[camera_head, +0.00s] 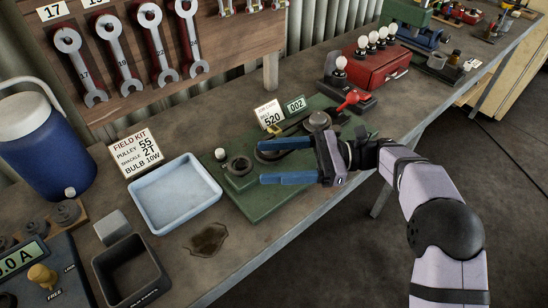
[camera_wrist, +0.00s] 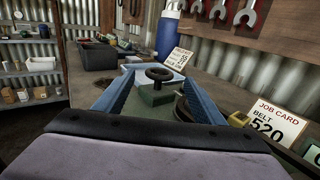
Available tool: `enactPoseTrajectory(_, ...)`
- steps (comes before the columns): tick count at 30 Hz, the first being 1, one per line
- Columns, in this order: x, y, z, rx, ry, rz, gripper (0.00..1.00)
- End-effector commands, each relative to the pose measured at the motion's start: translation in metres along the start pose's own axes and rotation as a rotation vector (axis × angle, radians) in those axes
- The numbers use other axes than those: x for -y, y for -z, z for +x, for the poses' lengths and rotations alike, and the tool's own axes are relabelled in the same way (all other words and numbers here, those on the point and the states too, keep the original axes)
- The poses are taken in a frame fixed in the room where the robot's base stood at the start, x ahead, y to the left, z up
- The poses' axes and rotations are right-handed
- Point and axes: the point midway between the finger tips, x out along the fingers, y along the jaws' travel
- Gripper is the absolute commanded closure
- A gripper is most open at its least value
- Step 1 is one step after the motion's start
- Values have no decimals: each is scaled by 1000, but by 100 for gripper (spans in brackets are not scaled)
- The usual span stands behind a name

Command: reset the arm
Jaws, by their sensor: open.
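My gripper (camera_head: 285,161) has two blue fingers spread wide apart. It reaches in from the right, above the green base plate (camera_head: 254,206) on the bench, with nothing between its fingers. A dark round pulley-like part (camera_head: 319,121) sits behind the gripper. The fingers hide part of the plate.
A pale blue tray (camera_head: 219,189) lies left of the plate. A job card (camera_head: 268,115) and a field kit card (camera_head: 135,153) stand behind. A red lever (camera_head: 353,99) and a red box of bulbs (camera_head: 376,70) are at the right. Wrenches (camera_head: 80,66) hang on a board. An open dark box (camera_head: 133,272) is at front left.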

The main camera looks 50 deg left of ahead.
Motion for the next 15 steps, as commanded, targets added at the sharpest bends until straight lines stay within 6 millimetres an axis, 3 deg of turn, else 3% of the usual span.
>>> enactPoseTrajectory(8,-1,-1,-5,-21,11,-6,37)
enactPoseTrajectory(11,-3,-2,-16,-67,33,-23,37)
enactPoseTrajectory(15,-11,-2,-45,-190,83,-60,37)
